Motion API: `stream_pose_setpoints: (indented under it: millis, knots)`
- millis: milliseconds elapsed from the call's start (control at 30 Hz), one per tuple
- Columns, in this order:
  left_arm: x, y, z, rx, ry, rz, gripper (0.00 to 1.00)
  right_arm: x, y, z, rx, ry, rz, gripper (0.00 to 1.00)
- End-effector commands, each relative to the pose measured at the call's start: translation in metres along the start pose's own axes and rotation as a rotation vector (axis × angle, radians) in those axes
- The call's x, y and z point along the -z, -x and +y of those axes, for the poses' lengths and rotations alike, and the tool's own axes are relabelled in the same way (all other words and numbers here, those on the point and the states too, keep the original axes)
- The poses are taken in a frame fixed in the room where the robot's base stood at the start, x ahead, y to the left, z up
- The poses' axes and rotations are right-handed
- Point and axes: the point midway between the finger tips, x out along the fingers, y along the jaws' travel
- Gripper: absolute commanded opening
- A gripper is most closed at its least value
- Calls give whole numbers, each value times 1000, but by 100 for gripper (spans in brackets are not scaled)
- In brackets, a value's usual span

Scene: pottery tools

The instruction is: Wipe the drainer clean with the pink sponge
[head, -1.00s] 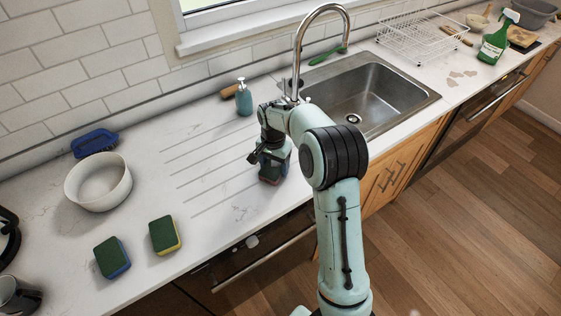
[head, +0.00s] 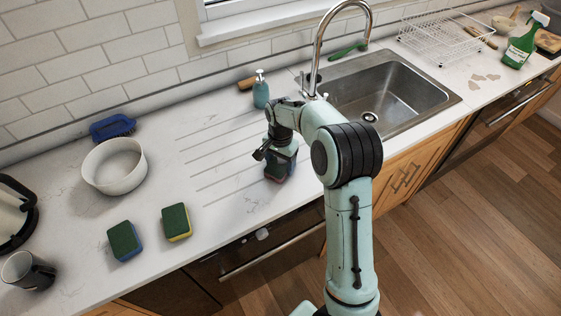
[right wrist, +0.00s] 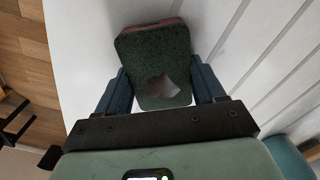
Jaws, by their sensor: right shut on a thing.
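The drainer (head: 212,155) is the set of parallel grooves in the white worktop, left of the sink. My right gripper (head: 277,152) is over the drainer's right front part. It is shut on the pink sponge (head: 280,171), gripping it by its sides. In the right wrist view, the sponge (right wrist: 150,48) shows a dark green scouring face with a pink edge and a pale patch, between the two fingers (right wrist: 161,88). The sponge is at or close to the worktop; I cannot tell whether it touches. My left gripper is not in view.
A soap bottle (head: 261,91) stands behind the drainer. The sink (head: 405,98) and tap (head: 318,50) are to the right. A white bowl (head: 114,172), blue brush (head: 112,127) and two green-topped sponges (head: 125,240) (head: 176,221) are to the left. Brown stains (head: 484,78) lie near the rack.

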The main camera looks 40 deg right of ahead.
Motion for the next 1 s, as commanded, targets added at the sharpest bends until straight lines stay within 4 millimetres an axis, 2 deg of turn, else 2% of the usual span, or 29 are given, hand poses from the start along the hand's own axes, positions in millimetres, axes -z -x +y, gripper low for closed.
stream_pose_setpoints:
  millis: [533, 1000]
  knots:
    - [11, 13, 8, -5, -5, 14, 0, 48, 1, 27, -4, -7, 9, 58]
    - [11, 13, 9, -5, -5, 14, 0, 52, 1, 29, -2, -4, 9, 58]
